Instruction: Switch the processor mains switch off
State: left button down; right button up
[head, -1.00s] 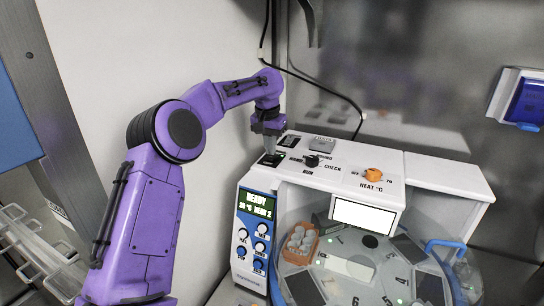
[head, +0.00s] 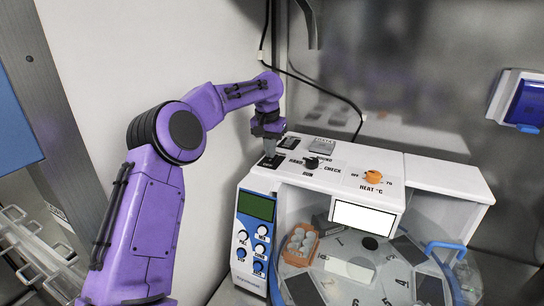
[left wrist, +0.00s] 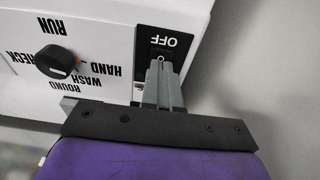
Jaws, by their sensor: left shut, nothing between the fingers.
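The white processor (head: 440,178) stands on the bench, with a blue control panel (head: 241,238) at its front left. Its display (head: 256,206) is dark and shows no text. The black mains switch (head: 271,162) is on the top left corner, partly hidden by my left gripper (head: 270,153). In the left wrist view, the switch (left wrist: 172,28) carries the word OFF. My left gripper (left wrist: 160,62) is shut and empty, pointing down, with its tips over or against the switch; I cannot tell whether they touch. My right gripper is not in view.
A black knob (head: 311,162) and an orange heat knob (head: 372,176) stand on the processor's top, right of the switch. A wall (head: 130,60) is close at left. A black cable (head: 325,88) hangs behind. A blue-lidded wall box (head: 526,103) is at right.

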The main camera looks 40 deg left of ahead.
pick_arm(q)
notch_tip(320, 180, up, 2)
jog(key=shift+r+p, duration=0.1)
jog(key=shift+p, duration=0.25)
jog(key=shift+s+r, duration=0.1)
jog(key=shift+r, duration=1.95)
